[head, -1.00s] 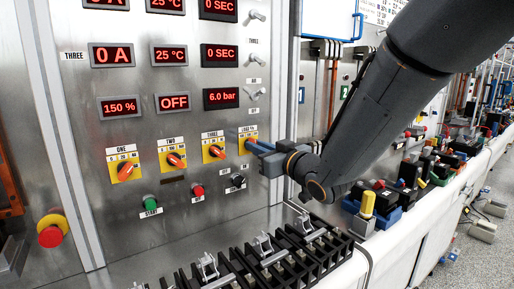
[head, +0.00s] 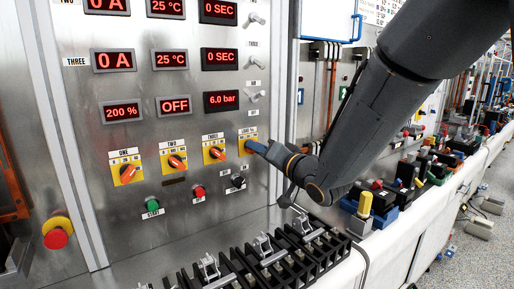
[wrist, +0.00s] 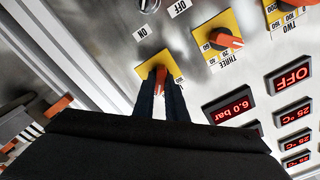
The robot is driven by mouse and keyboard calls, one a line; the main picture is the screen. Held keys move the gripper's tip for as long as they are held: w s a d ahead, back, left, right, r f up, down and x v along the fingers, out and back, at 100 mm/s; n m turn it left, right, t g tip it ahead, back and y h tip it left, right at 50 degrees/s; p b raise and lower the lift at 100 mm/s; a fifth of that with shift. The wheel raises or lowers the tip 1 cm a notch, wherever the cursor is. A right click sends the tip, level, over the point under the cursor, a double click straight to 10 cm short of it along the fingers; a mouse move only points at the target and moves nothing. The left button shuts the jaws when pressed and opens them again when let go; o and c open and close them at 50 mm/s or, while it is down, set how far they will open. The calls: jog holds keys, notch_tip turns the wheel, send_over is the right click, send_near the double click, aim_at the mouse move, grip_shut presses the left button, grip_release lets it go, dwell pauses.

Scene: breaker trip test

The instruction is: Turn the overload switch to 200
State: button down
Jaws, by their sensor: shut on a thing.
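The overload switch is the rightmost of the row of orange knobs on yellow plates, and its plate (head: 244,134) is partly hidden behind my gripper (head: 254,147). In the wrist view its orange knob (wrist: 161,80) sits between the two dark fingers, which are shut on it. The plate's scale is mostly covered there. The red display (head: 122,112) at the left of the panel reads 200 %.
Knobs ONE (head: 127,173), TWO (head: 176,162) and THREE (head: 216,152) sit to the left. Below are a green START button (head: 152,203), a red button (head: 198,190) and a black knob (head: 238,181). Black breaker parts (head: 270,258) stand on the ledge beneath.

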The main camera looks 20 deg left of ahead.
jog(key=shift+m, duration=0.4)
jog(key=c, duration=1.8)
grip_release()
jog(key=b+v, duration=0.2)
jog(key=v, duration=0.6)
jog(key=shift+s+a, duration=0.1)
jog(key=shift+a, duration=0.05)
